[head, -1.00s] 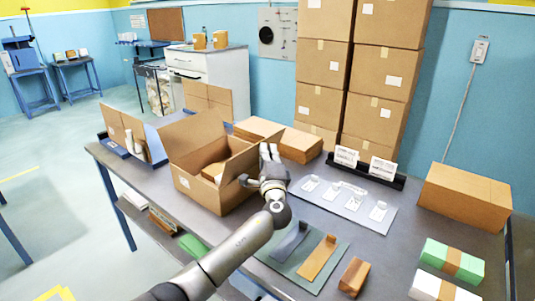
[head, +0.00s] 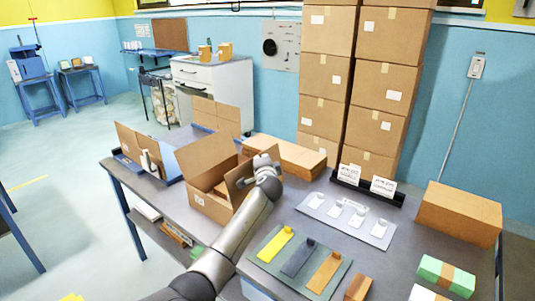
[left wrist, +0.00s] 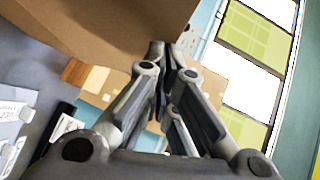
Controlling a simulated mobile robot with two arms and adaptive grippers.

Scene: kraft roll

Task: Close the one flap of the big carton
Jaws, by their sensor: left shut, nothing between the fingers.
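The big carton (head: 208,205) stands open on the table, left of centre in the head view. A tall flap (head: 205,153) stands up at its far left side. Another flap (head: 238,182) stands raised on its right side, beside my gripper. My left gripper (head: 263,162) is shut and empty just right of this flap. In the left wrist view its closed fingers (left wrist: 168,50) point at the room beyond, with a brown cardboard panel (left wrist: 100,30) close at upper left. Whether they touch it I cannot tell. My right gripper is not in view.
Tall stacked cartons (head: 325,75) stand behind the table. A long flat carton (head: 290,155) lies behind my gripper. A white-labelled black rack (head: 365,185), a pale tray of small parts (head: 350,220) and a mat with coloured strips (head: 272,265) lie to the right. A closed carton (head: 460,212) sits far right.

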